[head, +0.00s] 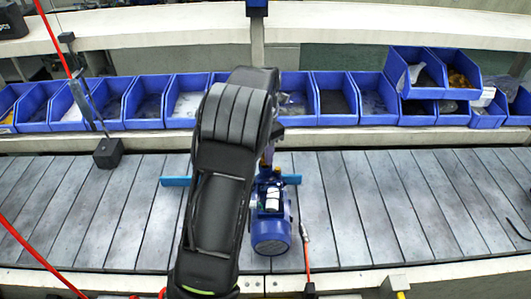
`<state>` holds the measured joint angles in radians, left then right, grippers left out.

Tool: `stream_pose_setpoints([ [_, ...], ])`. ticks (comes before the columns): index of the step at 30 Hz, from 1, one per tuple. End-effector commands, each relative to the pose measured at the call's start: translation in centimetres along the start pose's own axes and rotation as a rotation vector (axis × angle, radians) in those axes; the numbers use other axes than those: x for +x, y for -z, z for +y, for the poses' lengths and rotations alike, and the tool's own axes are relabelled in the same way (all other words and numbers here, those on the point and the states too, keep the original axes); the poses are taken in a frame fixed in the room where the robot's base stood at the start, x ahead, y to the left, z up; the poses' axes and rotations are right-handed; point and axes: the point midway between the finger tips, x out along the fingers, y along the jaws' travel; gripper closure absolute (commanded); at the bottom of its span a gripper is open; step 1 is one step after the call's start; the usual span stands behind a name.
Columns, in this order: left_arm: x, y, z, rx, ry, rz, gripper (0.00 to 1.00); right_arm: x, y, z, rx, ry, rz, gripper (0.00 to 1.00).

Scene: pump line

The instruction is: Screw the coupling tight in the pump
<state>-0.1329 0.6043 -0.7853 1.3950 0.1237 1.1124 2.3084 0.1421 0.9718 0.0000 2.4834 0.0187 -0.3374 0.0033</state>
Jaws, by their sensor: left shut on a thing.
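The blue pump (271,222) sits on the slatted conveyor, its round motor end towards me. A light blue bar (175,181) shows on both sides of it, partly covered by my arm. My left arm reaches over the pump's left side, and my left gripper (273,146) is at the pump's far end. The gripper is shut on the coupling, but the arm hides most of the fingers, the coupling and its seat. How deep the coupling sits cannot be seen. My right gripper is not in view.
A row of blue bins (335,97) with small parts stands behind the conveyor, with more bins stacked at the right. A black block (108,153) on a red cable hangs at the left.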

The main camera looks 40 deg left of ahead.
Motion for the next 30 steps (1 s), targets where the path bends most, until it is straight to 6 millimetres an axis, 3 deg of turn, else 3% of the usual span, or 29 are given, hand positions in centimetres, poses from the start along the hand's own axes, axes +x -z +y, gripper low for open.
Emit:
stream_pose_setpoints([
  [10, -0.01, 0.01, 0.06, 0.281, -0.001, -0.002, 1.0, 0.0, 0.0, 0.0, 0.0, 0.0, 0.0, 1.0],
  [20, 0.0, 0.0, 0.06, 0.319, -0.001, -0.001, 1.0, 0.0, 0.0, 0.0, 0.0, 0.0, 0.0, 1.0],
  [30, 0.05, 0.02, 0.08, 0.605, -0.001, 0.0, 1.0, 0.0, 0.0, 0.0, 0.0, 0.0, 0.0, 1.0],
])
